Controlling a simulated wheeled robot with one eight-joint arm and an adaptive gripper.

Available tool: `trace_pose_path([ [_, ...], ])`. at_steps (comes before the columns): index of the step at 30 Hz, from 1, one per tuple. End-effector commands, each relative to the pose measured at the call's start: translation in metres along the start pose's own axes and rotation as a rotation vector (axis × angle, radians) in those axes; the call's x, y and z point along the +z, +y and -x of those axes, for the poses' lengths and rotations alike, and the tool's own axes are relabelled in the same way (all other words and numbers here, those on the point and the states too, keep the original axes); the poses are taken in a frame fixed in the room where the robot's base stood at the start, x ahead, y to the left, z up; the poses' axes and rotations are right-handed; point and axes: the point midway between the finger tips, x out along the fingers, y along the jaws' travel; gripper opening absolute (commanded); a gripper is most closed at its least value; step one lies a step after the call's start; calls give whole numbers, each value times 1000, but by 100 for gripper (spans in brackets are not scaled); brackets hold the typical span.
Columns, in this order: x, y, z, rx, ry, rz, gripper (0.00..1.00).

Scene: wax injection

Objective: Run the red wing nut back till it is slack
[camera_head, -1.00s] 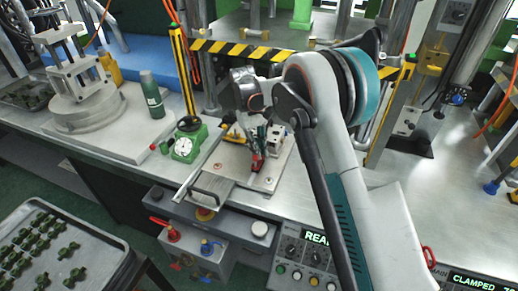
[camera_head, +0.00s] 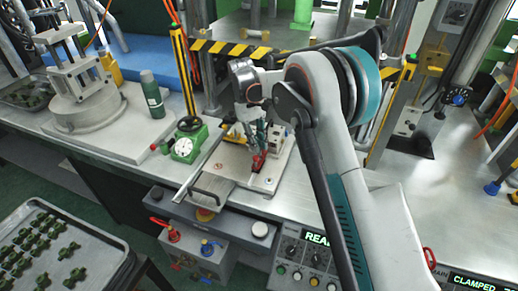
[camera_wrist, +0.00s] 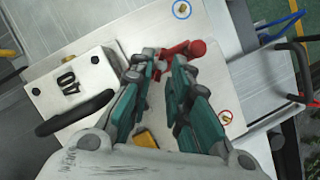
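The red wing nut (camera_head: 258,161) stands on the pale metal plate (camera_head: 228,163) of the bench fixture, in the middle of the head view. In the wrist view the red wing nut (camera_wrist: 197,48) shows at and just beyond the fingertips, one rounded wing end sticking out to the right. My gripper (camera_head: 259,143) reaches down over it. In the wrist view my gripper (camera_wrist: 165,62) has its two teal fingers a small gap apart, with red between and past the tips. The fingers partly hide the nut, so whether they press on it is unclear.
A white block marked 04 (camera_wrist: 70,83) with a black handle lies left of my fingers. A dial gauge (camera_head: 183,147) and green bottle (camera_head: 152,94) stand left of the fixture. A striped barrier (camera_head: 240,50) runs behind. A parts tray (camera_head: 100,240) is front left.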

Motion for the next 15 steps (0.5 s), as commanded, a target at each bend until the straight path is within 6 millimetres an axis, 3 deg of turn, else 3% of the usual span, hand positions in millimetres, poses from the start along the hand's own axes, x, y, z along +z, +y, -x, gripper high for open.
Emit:
trace_pose_path([
  [9,0,0,65,0,0,1,17],
  [15,0,0,87,0,0,1,17],
])
